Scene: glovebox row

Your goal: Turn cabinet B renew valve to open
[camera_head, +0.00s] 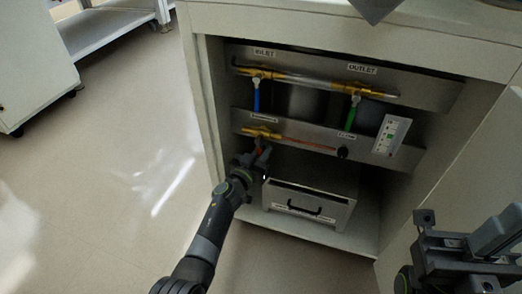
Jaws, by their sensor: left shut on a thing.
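Inside the open cabinet, a brass valve (262,133) sits at the left of the lower grey panel, under a small label too blurred to read. Its handle (258,149), reddish, points down from the valve body. My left gripper (259,158) reaches in from below left and is shut on this handle, covering its lower part. The handle's exact angle is partly hidden. My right gripper (455,232) is at the lower right, outside the cabinet and apart from the valves; its jaws do not show clearly.
The upper panel has a blue-handled valve (256,92) labelled inlet and a green-handled valve (353,104) labelled outlet. A black knob (342,153) and white gauge plate (391,135) are at right. A drawer box (308,203) stands below. The open door (440,180) bounds the right.

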